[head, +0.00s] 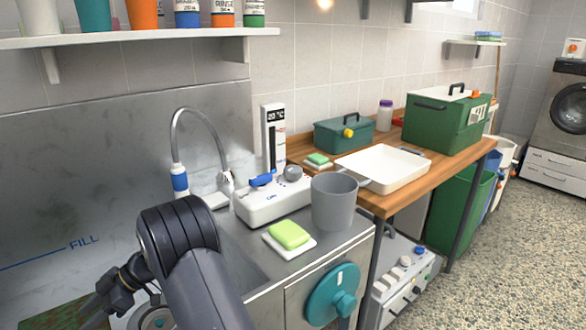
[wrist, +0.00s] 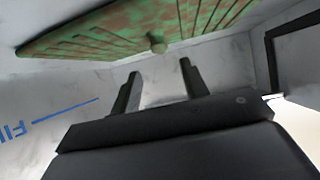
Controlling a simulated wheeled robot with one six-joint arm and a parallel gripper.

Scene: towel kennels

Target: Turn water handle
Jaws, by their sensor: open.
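A white control unit (head: 273,202) with a "20 °C" display column stands on the metal counter. A blue lever (head: 262,179) and a grey round knob (head: 293,173) sit on its top. A teal round wheel handle (head: 333,294) is on the cabinet front below. I cannot tell which of these is the water handle. A curved faucet (head: 197,112) with a blue collar rises behind the sink. My gripper (head: 92,304) is low at the left over the sink, well away from these controls. In the wrist view my gripper (wrist: 160,70) is open, with nothing between its fingers.
A green-brown slotted board (wrist: 150,28) with a knob lies beyond my fingers. A grey bucket (head: 335,203) and a green sponge (head: 288,234) stand close to the control unit. A wooden bench at right holds a white tray (head: 383,170) and green boxes.

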